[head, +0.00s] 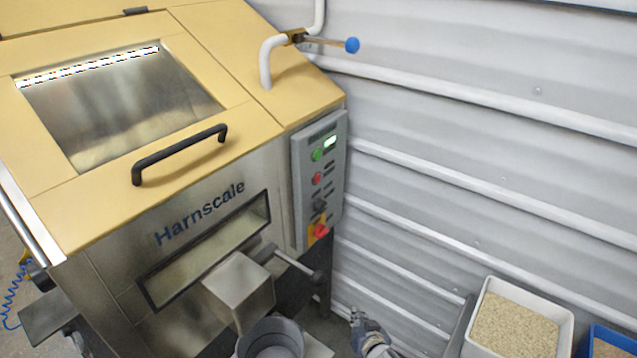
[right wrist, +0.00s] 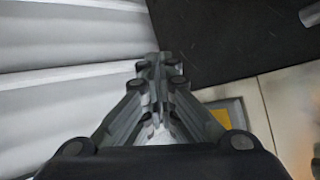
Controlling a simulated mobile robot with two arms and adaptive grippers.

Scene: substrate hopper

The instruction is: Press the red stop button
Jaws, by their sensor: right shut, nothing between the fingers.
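The grey control panel (head: 335,165) is on the right side of the hopper's front. A round red button (head: 317,178) sits on it below a green button (head: 316,155). Lower down is a larger red knob (head: 320,231) on a yellow plate. My right gripper (head: 356,314) is low, below and to the right of the panel, in front of the ribbed wall. It touches neither button. In the right wrist view its fingers (right wrist: 158,62) are together and empty; no red button is seen there. My left gripper is out of view.
The hopper has a hinged lid with a black handle (head: 180,153). A metal spout (head: 240,288) and a lever (head: 295,264) stick out below the panel's left. A white tub of grain (head: 568,325) and a blue tub (head: 592,335) stand at lower right. A ribbed wall (head: 480,150) closes the right side.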

